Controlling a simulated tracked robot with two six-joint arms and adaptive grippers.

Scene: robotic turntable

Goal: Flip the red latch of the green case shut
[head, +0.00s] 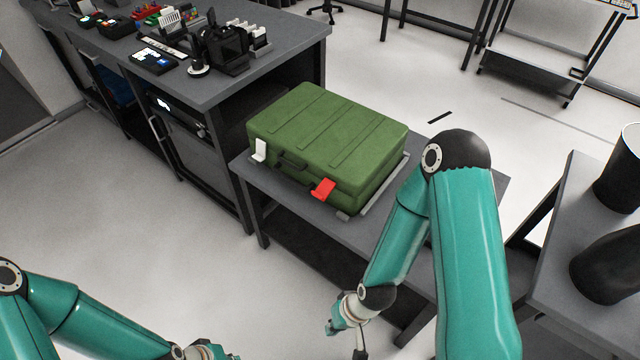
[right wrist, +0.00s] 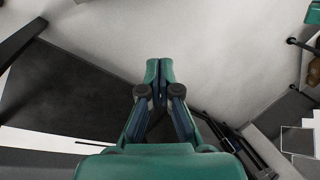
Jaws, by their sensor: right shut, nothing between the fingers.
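The green case (head: 325,135) lies closed on a low grey table in the head view. Its red latch (head: 323,189) is at the near right of the front side, tilted outward from the case. A white latch (head: 260,150) stands at the front left, with a dark handle (head: 292,161) between the two. My right gripper (head: 335,325) hangs low in front of the table, well apart from the case. In the right wrist view its fingers (right wrist: 159,72) are together and empty. Only a bit of my left gripper (head: 228,356) shows at the bottom edge; its fingers are cut off.
The low grey table (head: 400,228) has bare room right of the case. A long workbench (head: 215,85) with devices stands to its left. Another table (head: 560,260) with black cylinders (head: 608,262) is at the right. The floor in front is clear.

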